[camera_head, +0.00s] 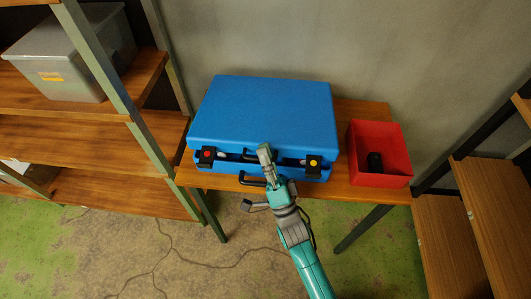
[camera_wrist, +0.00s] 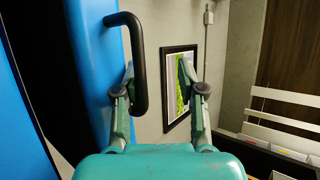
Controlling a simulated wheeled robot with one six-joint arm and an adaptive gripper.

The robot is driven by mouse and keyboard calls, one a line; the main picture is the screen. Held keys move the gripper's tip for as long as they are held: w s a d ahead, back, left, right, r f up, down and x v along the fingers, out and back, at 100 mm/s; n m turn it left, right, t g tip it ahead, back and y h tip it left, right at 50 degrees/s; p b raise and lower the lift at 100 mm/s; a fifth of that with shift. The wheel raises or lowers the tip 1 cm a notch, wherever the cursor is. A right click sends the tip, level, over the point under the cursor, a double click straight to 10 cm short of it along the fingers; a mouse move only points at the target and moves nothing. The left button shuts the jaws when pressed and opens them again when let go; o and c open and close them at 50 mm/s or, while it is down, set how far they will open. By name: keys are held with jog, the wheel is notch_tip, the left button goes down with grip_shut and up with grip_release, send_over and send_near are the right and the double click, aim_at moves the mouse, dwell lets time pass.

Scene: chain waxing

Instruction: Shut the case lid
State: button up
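The blue case (camera_head: 265,110) lies on a wooden table, its lid lowered close to the base. In the wrist view a dark gap shows between the lid (camera_wrist: 90,50) and another blue part at the far left, so the lid looks slightly ajar. Black latches sit at the front, one with a red dot (camera_head: 206,156) and one with a yellow dot (camera_head: 313,163). My gripper (camera_head: 265,152) is at the middle of the lid's front edge. In the wrist view its fingers (camera_wrist: 157,80) are apart, with the lid's black handle (camera_wrist: 140,65) by the left finger; contact is unclear.
A red bin (camera_head: 360,135) holding a dark object (camera_head: 375,162) stands right of the case on the table (camera_head: 345,112). Shelves stand at left, with a grey container (camera_head: 75,55), and at right (camera_head: 485,200). A cable lies on the floor.

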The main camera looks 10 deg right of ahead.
jog(key=v, duration=1.2)
jog(key=shift+s, duration=0.1)
jog(key=s+d+n+g+h, duration=0.3)
jog(key=s+d+n+g, duration=0.1)
jog(key=s, duration=0.9)
jog(key=s+d+n+g+h, duration=0.3)
jog(key=s+n+g, duration=0.3)
jog(key=s, duration=0.8)
jog(key=shift+d+r+g+h, duration=0.3)
jog(key=shift+d+g+h, duration=0.1)
jog(key=shift+g+h, duration=0.25)
